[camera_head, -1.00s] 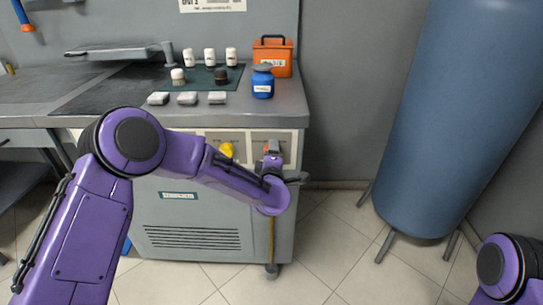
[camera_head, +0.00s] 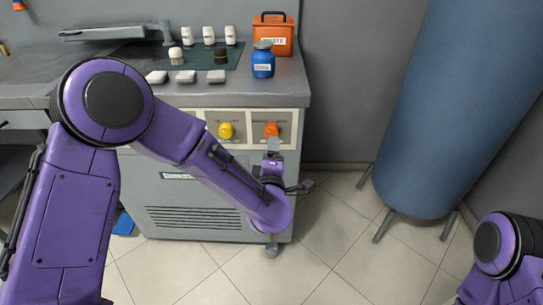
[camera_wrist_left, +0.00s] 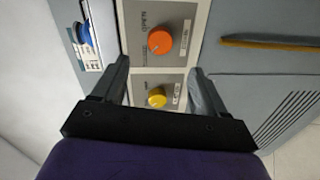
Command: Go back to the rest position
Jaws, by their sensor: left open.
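My left gripper (camera_head: 273,150) is in front of the grey workstation, just below its orange knob (camera_head: 271,130). In the left wrist view the gripper (camera_wrist_left: 159,67) is open with nothing between its fingers. There the orange knob (camera_wrist_left: 159,42) lies ahead of the fingertips, and the yellow knob (camera_wrist_left: 157,98) shows between the fingers. The yellow knob (camera_head: 226,130) sits left of the orange one in the head view. Of my right arm only purple links show at the lower right edge; its gripper is out of view.
A blue cylindrical tank (camera_head: 430,110) stands right. Floor (camera_head: 330,230) between is clear.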

